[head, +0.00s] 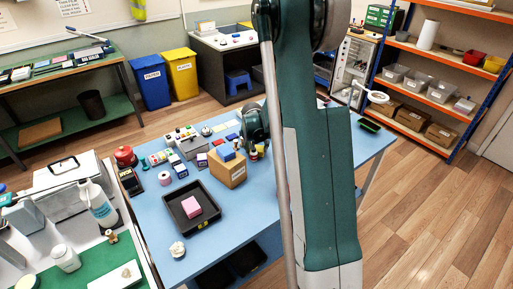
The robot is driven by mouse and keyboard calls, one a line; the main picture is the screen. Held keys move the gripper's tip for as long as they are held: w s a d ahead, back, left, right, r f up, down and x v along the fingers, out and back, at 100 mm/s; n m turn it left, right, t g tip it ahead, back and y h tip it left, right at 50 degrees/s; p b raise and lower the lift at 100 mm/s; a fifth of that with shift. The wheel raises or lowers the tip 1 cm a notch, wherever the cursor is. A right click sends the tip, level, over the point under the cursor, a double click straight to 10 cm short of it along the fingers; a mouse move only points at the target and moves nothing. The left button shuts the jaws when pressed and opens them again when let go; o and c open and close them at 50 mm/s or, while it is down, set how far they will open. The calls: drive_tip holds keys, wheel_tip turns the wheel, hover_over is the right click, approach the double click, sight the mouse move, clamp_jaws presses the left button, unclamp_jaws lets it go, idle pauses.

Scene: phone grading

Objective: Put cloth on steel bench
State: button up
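A small pink block-like item (191,206), which may be a folded cloth, lies in a black tray (173,214) on the blue table. A crumpled whitish item (177,250) lies near that table's front left corner; I cannot tell whether it is cloth. A pale grey, metal-looking bench (133,241), probably the steel bench, stands at the lower left. My arm crosses the middle of the view. A rounded part of it shows behind the cardboard box, apart from the pink item. My gripper's fingers cannot be made out there.
The blue table (145,210) also holds a cardboard box (228,171) and several small items behind the tray. On the grey bench are a spray bottle (100,205), a white jar (65,259), a case (65,175) and a green mat (85,274). An orange-edged shelf (440,68) stands right.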

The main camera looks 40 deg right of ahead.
drive_tip(key=o, duration=0.8)
drive_tip(key=shift+f, duration=0.1)
drive_tip(key=shift+c, duration=0.2)
drive_tip(key=shift+p+v, duration=0.95)
drive_tip(key=shift+v, duration=5.1)
